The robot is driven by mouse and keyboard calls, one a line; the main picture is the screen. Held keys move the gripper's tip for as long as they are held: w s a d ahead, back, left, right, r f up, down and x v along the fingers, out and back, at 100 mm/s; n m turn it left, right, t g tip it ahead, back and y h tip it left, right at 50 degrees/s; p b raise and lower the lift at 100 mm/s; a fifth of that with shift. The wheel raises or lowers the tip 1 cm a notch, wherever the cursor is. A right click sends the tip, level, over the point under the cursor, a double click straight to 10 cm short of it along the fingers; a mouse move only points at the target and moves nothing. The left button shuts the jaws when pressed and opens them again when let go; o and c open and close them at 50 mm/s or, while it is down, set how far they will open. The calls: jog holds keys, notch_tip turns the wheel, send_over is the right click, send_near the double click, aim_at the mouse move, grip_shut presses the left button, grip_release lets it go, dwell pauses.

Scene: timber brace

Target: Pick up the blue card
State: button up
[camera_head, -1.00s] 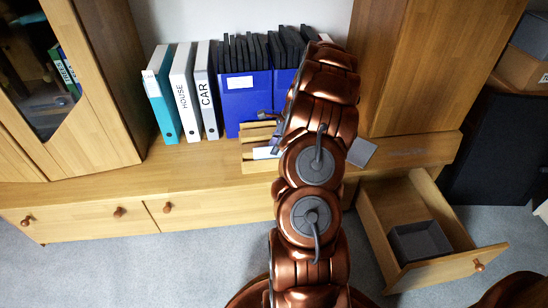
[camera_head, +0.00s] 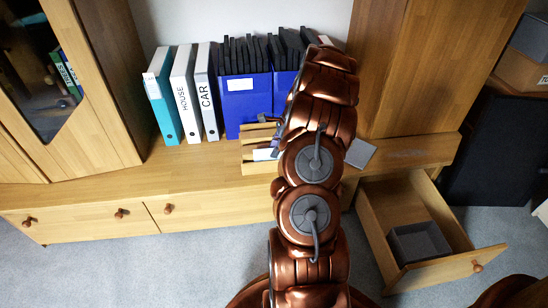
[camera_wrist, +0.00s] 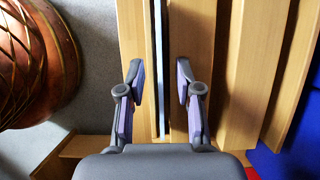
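The blue card shows in the wrist view as a thin, pale blue upright edge (camera_wrist: 160,70) in a slot of a wooden rack (camera_wrist: 205,70). In the head view a pale part of the card (camera_head: 263,154) shows in the rack (camera_head: 254,133), left of my arm. My gripper (camera_wrist: 158,72) is open, with one finger on each side of the card's edge. A gap shows between each finger and the card. In the head view my gripper is mostly hidden behind my arm, with only a dark part visible above the rack.
Binders (camera_head: 186,95) and blue boxes of black cases (camera_head: 247,100) stand behind the rack on the wooden cabinet top. A grey flat square (camera_head: 360,153) lies right of my arm. An open drawer (camera_head: 384,228) holding a grey tray (camera_head: 420,241) juts out at lower right.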

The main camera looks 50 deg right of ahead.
dwell(0.4)
grip_shut()
dwell(0.4)
